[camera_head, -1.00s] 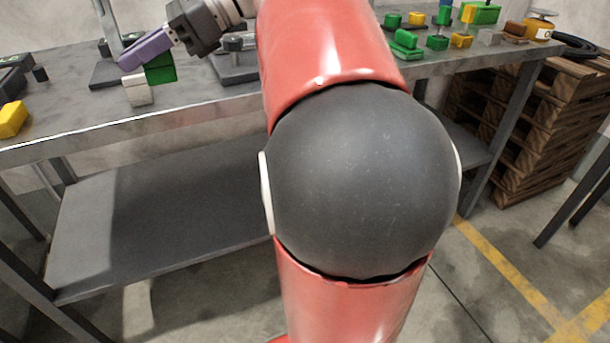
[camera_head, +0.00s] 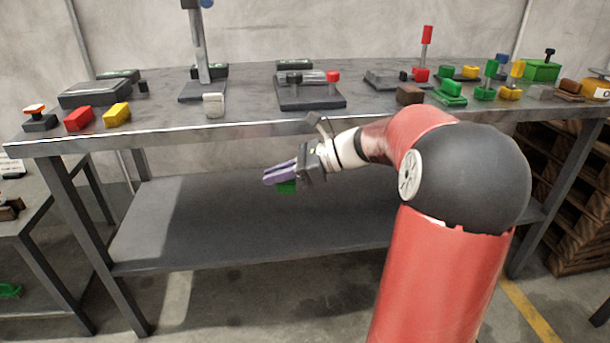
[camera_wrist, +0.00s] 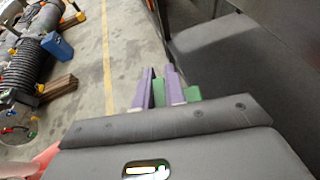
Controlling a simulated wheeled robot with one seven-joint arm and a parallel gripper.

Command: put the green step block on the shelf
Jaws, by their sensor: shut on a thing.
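The green step block (camera_head: 287,187) is held at the purple fingers of my gripper (camera_head: 280,173), which is shut on it. In the head view only a small green part shows below the fingers. In the wrist view green parts of the block (camera_wrist: 192,93) show beside and between the fingers (camera_wrist: 160,92). My gripper points left, in front of the table and below its top. The grey lower shelf (camera_head: 200,235) of the table lies below and behind the block, and the block is apart from it. It also shows in the wrist view (camera_wrist: 235,60).
The grey tabletop (camera_head: 245,121) above carries a white block (camera_head: 214,105), red (camera_head: 78,118) and yellow (camera_head: 117,115) blocks and fixtures. Its front edge and legs (camera_head: 85,215) frame the shelf. The shelf surface looks bare. A lower side table (camera_head: 30,215) stands left.

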